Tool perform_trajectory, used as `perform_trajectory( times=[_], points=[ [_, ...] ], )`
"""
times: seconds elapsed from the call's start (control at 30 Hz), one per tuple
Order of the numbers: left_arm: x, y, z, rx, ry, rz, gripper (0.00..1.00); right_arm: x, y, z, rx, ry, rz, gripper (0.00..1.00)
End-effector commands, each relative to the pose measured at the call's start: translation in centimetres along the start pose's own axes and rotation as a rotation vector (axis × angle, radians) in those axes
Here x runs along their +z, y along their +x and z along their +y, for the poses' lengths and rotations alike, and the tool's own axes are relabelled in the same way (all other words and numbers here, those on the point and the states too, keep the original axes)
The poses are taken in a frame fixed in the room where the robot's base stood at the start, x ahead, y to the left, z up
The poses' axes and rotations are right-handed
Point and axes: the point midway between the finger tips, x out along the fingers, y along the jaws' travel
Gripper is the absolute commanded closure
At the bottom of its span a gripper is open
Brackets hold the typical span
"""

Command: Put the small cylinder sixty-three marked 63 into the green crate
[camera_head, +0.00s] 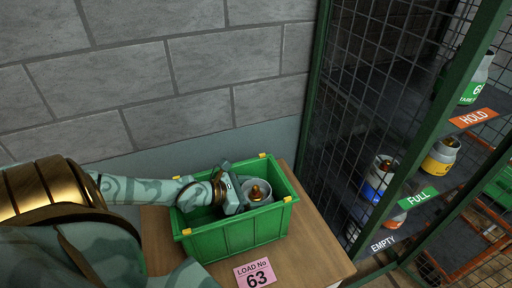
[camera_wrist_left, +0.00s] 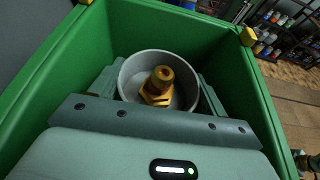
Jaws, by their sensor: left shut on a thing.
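The green crate (camera_head: 238,238) stands on a wooden table, and its walls fill the sides of the left wrist view (camera_wrist_left: 265,115). My left gripper (camera_head: 243,194) reaches down inside the crate and is shut on a small grey cylinder (camera_head: 258,197) with a brass valve on top. In the left wrist view the cylinder (camera_wrist_left: 132,82) is upright between the two fingers, inside the crate walls. Its marking is hidden, and I cannot tell whether its base touches the crate floor. My right gripper is not in view.
A pink card (camera_head: 256,274) reading "LOAD No 63" is at the front of the wooden table (camera_head: 310,250). A green-framed mesh cage (camera_head: 385,110) on the right holds several cylinders with HOLD, FULL and EMPTY signs. A grey block wall (camera_head: 170,80) is behind.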

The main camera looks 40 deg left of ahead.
Motion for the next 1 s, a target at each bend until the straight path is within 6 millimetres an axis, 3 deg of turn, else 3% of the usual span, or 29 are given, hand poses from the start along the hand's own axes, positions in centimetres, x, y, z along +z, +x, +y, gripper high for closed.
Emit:
perform_trajectory(
  times=[0.4, 0.43, 0.5, 0.83, 1.0],
  points=[
    [-0.3, 0.3, 0.0, 0.000, 0.003, -0.007, 0.95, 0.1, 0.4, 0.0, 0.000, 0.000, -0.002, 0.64],
    [-0.5, 0.2, 0.0, 0.000, 0.000, 0.000, 0.19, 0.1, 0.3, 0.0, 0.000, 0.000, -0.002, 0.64],
    [-0.5, 0.2, 0.0, 0.000, 0.000, 0.000, 0.03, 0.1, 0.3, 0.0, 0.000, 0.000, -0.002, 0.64],
    [-0.1, -0.1, 0.0, 0.000, 0.001, 0.000, 0.03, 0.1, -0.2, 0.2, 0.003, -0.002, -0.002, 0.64],
    [0.1, -3.0, 0.0, -0.001, 0.001, 0.004, 0.03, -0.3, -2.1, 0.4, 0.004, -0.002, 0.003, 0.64]
  ],
)
